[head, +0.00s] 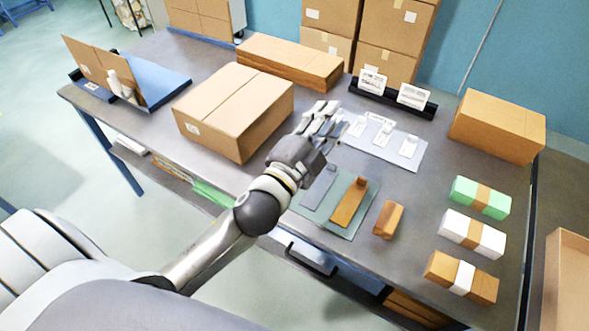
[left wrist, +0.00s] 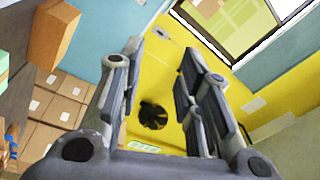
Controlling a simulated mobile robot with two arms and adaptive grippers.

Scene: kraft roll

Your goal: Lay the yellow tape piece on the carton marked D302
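My left gripper (head: 322,118) is above the table, just right of the large closed carton (head: 235,105) and near the grey board (head: 378,150) with small white cards. In the left wrist view, its two fingers (left wrist: 165,85) stand apart with nothing held between them. The large carton has a small white label too small to read. A long carton (head: 290,62) lies behind it and another carton (head: 498,125) stands at the right. I cannot tell which carton is D302. I cannot make out a yellow tape piece. My right gripper is not in view.
A green mat (head: 335,222) holds a brown block and a grey strip. A small brown block (head: 388,219) lies beside it. Banded green (head: 480,197), white (head: 471,233) and brown (head: 461,276) bundles line the right. A black stand (head: 392,97) holds two labels at the back.

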